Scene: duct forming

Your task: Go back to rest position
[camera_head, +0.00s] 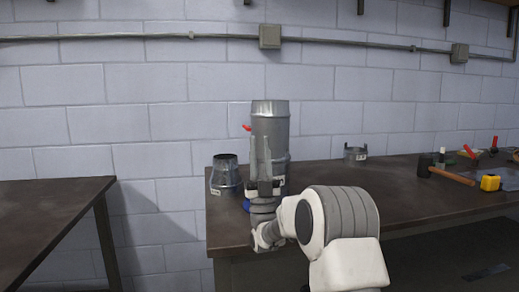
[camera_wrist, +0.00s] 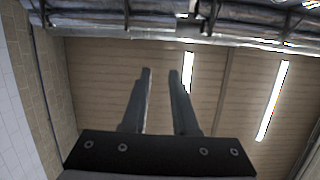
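My gripper (camera_head: 263,150) is in front of the tall grey metal duct (camera_head: 271,108) in the head view and points upward. In the wrist view my gripper (camera_wrist: 160,73) shows two dark fingers with a gap between them and nothing held. The wrist camera faces the ceiling. The duct stands upright at the left part of the workbench (camera_head: 330,197), its lower part partly hidden by my gripper and wrist. Whether my gripper touches the duct cannot be told.
A short tapered metal duct piece (camera_head: 225,173) stands left of the tall duct. A low metal collar (camera_head: 355,154) stands at the back. A hammer (camera_head: 450,175) and yellow tape measure (camera_head: 490,183) lie at the right. Another table (camera_head: 50,210) stands at the left, bare, across a gap.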

